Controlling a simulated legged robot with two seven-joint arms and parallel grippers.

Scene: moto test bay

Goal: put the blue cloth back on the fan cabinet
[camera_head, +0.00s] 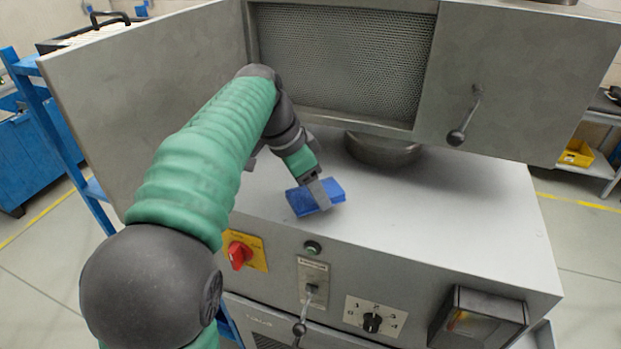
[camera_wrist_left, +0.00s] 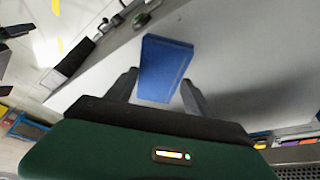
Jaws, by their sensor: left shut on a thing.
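The blue cloth (camera_head: 298,201), a folded flat block, is at the front of the light grey top of the fan cabinet (camera_head: 440,220). My left gripper (camera_head: 319,195) reaches down to it from above and is shut on it. In the left wrist view the cloth (camera_wrist_left: 165,66) lies between the two dark fingers of my left gripper (camera_wrist_left: 160,92) and sticks out past them. I cannot tell whether its underside touches the cabinet top. My right gripper is not in view.
Behind stands a grey housing with a mesh panel (camera_head: 345,60), an open door (camera_head: 150,90) and a lever handle (camera_head: 465,120). A round base (camera_head: 382,148) supports it. The front panel has a red switch (camera_head: 240,254) and knob (camera_head: 372,322). The cabinet top's right side is clear.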

